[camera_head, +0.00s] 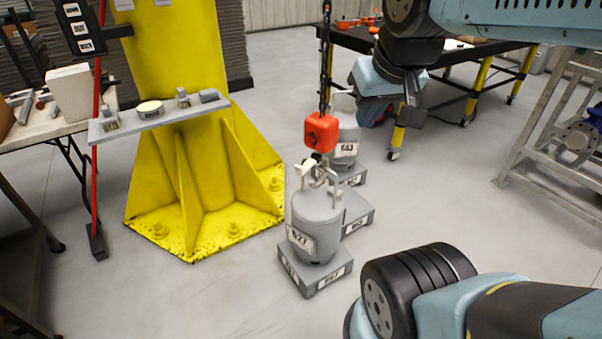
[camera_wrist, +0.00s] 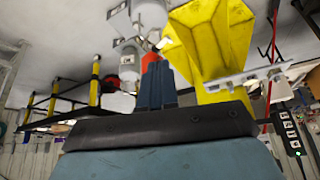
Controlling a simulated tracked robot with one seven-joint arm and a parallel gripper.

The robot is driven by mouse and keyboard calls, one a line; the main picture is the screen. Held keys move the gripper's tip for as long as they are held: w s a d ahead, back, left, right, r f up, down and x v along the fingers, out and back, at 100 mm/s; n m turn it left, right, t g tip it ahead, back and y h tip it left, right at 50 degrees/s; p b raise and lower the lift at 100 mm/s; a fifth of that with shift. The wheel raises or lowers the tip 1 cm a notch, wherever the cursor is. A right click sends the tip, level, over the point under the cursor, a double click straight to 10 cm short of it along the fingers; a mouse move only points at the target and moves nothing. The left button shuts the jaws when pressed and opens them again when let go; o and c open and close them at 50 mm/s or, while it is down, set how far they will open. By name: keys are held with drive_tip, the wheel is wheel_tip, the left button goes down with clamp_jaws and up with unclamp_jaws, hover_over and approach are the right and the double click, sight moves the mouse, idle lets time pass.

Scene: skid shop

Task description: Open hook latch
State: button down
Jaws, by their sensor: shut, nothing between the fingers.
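A red hook block (camera_head: 321,132) hangs on a dark chain. Its metal hook (camera_head: 322,176) is below it, at the lifting handle of a grey canister tagged 027 (camera_head: 316,222). A pale latch-like piece shows at the hook (camera_head: 308,169); whether it is open or closed is too small to tell. In the upside-down wrist view my gripper (camera_wrist: 157,68) has its dark fingers together and empty. They overlap the red block (camera_wrist: 151,57) and hide part of it; contact cannot be judged. In the head view my wrist is at the upper right, apart from the hook.
A yellow column (camera_head: 190,130) with a small grey shelf (camera_head: 158,117) stands left of the hook. More grey canisters (camera_head: 347,137) stand on blocks behind the tagged one. A dark table with yellow legs (camera_head: 474,93) is at the back right. Floor is open at centre right.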

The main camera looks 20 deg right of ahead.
drive_tip(key=shift+w+d, duration=0.1)
drive_tip(key=shift+w, duration=0.1)
drive_tip(key=w+a+f+m+g+y, duration=0.25)
drive_tip(key=w+f+g, duration=0.55)
drive_tip(key=w, duration=0.5)
drive_tip(key=m+t+y, duration=1.7)
drive_tip(key=m+t, duration=0.4)
drive_tip(key=m, duration=0.1)
approach(305, 164)
drive_tip(key=a+r, duration=0.1)
drive_tip(key=a, duration=0.4)
drive_tip(key=shift+r+n, duration=0.25)
drive_tip(key=shift+r, duration=0.45)
